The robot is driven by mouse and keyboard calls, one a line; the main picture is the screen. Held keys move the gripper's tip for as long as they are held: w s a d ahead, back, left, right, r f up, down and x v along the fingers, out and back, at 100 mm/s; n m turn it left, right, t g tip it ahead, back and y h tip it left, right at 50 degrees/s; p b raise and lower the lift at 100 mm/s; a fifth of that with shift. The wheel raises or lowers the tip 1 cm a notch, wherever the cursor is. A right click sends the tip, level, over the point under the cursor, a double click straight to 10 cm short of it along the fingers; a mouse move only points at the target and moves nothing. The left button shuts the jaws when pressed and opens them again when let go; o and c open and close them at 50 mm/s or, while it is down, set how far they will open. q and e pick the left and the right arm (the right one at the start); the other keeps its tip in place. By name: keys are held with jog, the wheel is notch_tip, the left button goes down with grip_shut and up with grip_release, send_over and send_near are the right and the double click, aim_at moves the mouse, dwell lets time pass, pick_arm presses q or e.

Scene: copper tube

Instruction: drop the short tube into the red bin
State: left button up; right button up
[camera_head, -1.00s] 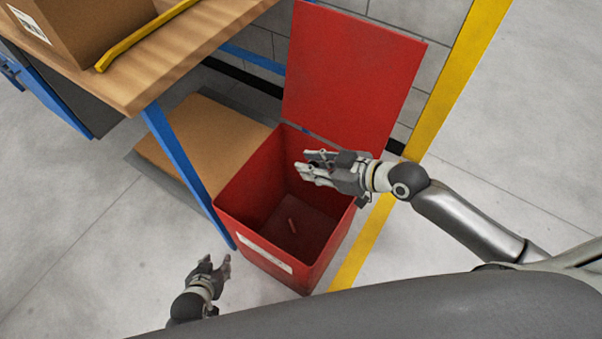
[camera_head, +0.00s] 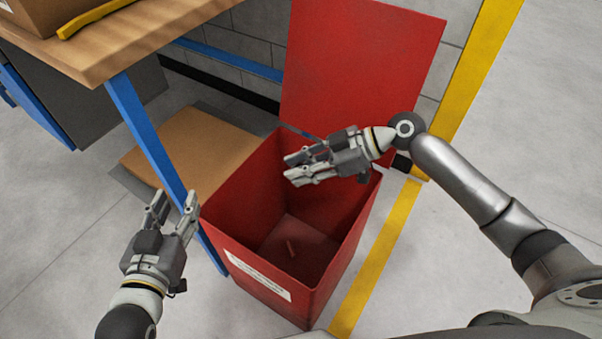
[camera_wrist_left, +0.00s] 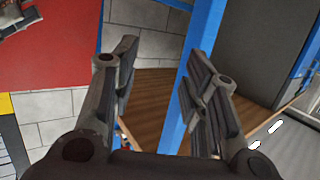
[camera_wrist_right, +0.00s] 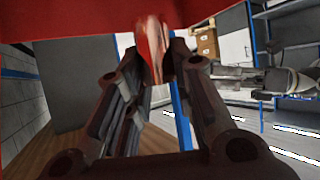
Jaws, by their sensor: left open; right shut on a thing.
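The red bin (camera_head: 262,284) stands open on the floor, its lid (camera_head: 362,70) raised against the wall. My right gripper (camera_head: 287,168) is over the bin's opening, pointing left. In the right wrist view it is shut on a shiny copper-coloured piece, the short tube (camera_wrist_right: 153,52), at the fingertips. In the head view the fingers mostly hide this tube. My left gripper (camera_head: 174,197) is open and empty, left of the bin.
A wooden workbench (camera_head: 150,45) with a blue leg (camera_head: 150,138) stands left of the bin. A yellow floor line (camera_head: 385,255) runs along the bin's right side. The floor further right is clear.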

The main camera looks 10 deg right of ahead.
jog(key=shift+f, duration=0.2)
notch_tip(320, 180, down, 3)
jog(key=shift+r+b, duration=0.1)
jog(key=shift+b, duration=1.05)
notch_tip(320, 180, down, 2)
jog(key=shift+f+b, duration=0.25)
jog(key=shift+b, duration=0.65)
pick_arm(q)
jog(key=s+r+t+h, duration=0.2)
jog(key=r+t, duration=0.3)
jog(key=r, duration=0.3)
jog(key=s+d+r+t+h, duration=0.1)
jog(key=s+r+t+h, duration=0.1)
jog(key=r+t, duration=0.4)
jog(key=shift+s+r+t, duration=0.3)
jog(key=shift+s+r, duration=0.25)
jog(key=shift+r, duration=1.25)
pick_arm(e)
jog(key=shift+f, duration=0.15)
jog(key=o, duration=1)
jog(key=v, duration=1.2)
